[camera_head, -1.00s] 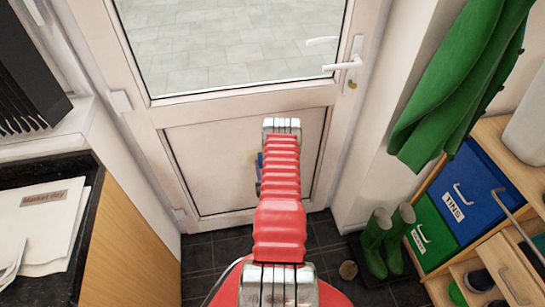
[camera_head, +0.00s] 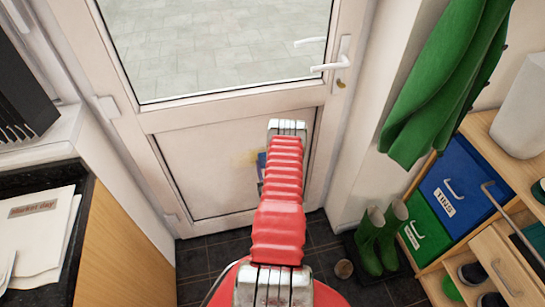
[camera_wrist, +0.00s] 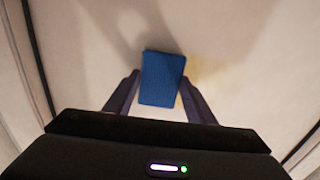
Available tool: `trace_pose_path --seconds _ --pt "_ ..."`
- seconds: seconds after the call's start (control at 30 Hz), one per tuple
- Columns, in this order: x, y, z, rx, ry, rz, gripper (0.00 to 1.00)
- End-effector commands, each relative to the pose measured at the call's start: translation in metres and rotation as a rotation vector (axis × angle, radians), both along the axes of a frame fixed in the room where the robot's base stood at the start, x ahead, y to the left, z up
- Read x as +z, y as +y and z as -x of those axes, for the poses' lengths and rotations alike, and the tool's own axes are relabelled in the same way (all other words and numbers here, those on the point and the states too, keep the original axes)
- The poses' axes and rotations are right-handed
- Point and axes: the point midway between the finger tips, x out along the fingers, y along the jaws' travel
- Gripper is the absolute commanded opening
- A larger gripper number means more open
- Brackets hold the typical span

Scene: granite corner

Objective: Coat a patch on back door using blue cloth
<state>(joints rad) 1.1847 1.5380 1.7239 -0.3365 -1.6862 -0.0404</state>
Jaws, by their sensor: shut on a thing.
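The back door (camera_head: 205,180) is white, with a glass pane above and a plain lower panel. A faint yellowish patch (camera_head: 245,157) shows on the lower panel, left of my arm; in the wrist view it is a pale yellow smear (camera_wrist: 205,70) to the right of the cloth. The blue cloth (camera_wrist: 162,79) is a small flat folded rectangle. My gripper (camera_wrist: 160,88) is shut on it, one finger at each side. The cloth is at the door panel; I cannot tell whether it touches. In the head view only a sliver of the cloth (camera_head: 261,158) shows, my arm hiding the rest.
A worktop with papers (camera_head: 40,230) stands at the left. A wooden unit with blue and green drawers (camera_head: 455,195) is at the right, under a hanging green coat (camera_head: 445,85).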

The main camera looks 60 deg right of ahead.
Motion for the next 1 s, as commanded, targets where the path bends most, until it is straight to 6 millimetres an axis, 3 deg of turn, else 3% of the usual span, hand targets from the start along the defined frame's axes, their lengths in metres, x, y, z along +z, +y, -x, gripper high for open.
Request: trace_pose_path --seconds 0.6,1.0 --pt "0.000 -0.021 0.028 -0.001 0.000 -0.001 0.26" --pt "0.000 -0.023 0.030 0.001 0.000 -0.001 0.26"
